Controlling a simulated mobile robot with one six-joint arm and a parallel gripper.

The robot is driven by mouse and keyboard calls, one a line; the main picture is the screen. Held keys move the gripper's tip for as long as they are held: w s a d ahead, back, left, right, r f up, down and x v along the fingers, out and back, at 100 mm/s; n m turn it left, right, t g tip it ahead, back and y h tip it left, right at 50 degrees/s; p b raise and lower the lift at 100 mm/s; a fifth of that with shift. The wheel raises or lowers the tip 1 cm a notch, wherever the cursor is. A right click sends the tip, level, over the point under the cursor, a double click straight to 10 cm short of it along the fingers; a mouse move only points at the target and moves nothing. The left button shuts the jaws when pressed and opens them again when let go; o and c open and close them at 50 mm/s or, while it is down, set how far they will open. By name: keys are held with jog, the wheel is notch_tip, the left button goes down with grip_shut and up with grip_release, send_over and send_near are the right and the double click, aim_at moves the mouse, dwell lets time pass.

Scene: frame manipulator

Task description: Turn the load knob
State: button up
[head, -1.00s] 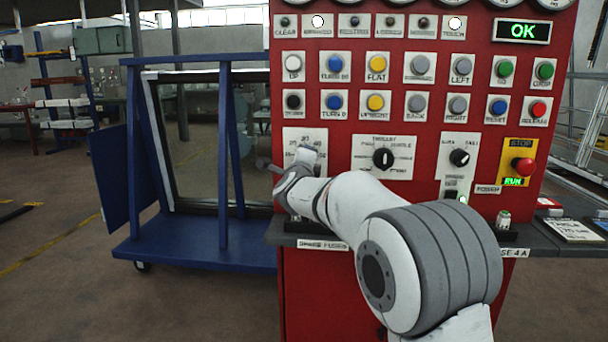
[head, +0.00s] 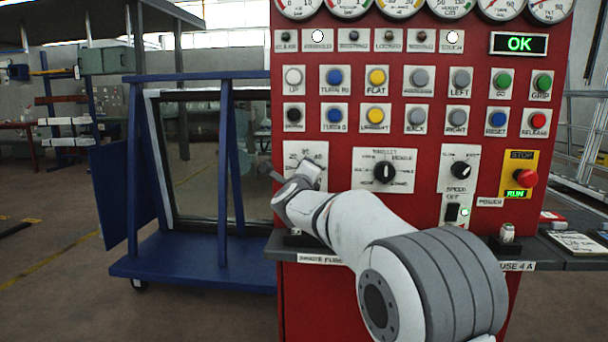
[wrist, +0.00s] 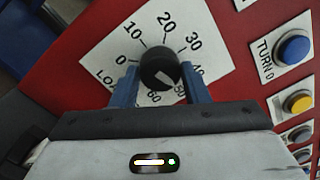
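The load knob (wrist: 160,70) is a round black knob on a white plate (wrist: 107,52) with a printed number scale, seen in the wrist view. A pale mark shows on its lower part. My gripper (wrist: 160,74) has one blue finger on each side of the knob, and both fingers appear to press against it. In the head view my gripper (head: 296,178) is at the lower left of the red panel, in front of the load plate (head: 292,150). The knob and fingertips are mostly hidden there by my wrist.
A grey ledge (head: 283,246) juts out below. A blue glass cart (head: 200,262) stands at left.

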jog(key=o, duration=0.4)
jog(key=shift+s, duration=0.1)
jog(key=s, duration=0.7)
jog(key=shift+s+f, duration=0.3)
